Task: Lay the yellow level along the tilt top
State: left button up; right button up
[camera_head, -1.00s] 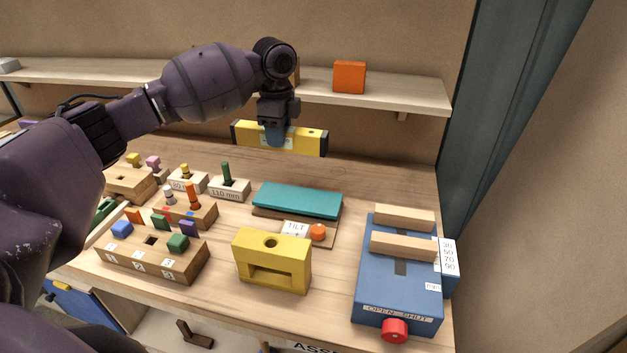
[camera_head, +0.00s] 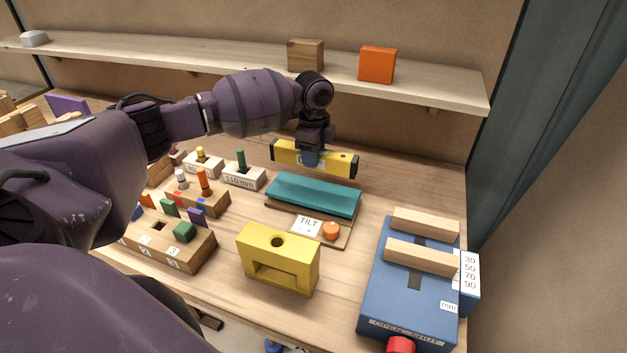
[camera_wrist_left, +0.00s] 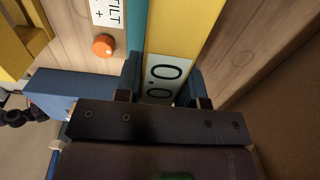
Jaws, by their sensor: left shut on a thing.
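The yellow level (camera_head: 335,163) has black ends and is held lengthwise, left to right, by my left gripper (camera_head: 311,158). The gripper is shut on its middle. The level appears just behind and above the teal tilt top (camera_head: 314,196), apart from it. In the left wrist view the level (camera_wrist_left: 184,30) shows between the fingers, with a white label on it, and a strip of the teal top (camera_wrist_left: 137,20) shows beside it. The tilt stand has a TILT label (camera_head: 306,226) and an orange knob (camera_head: 331,231) in front. My right gripper is not in view.
A yellow block with a hole (camera_head: 279,262) stands in front of the tilt stand. A blue vise-like box (camera_head: 408,300) with wooden bars is at the right. Peg blocks (camera_head: 243,178) stand at the left. A shelf (camera_head: 430,92) with an orange cube (camera_head: 377,65) runs behind.

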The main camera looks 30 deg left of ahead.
aim_at(313, 191)
pick_arm(q)
jog(key=shift+f, duration=4.2)
jog(key=o, duration=1)
jog(key=shift+o, duration=0.2)
jog(key=shift+r, duration=6.1)
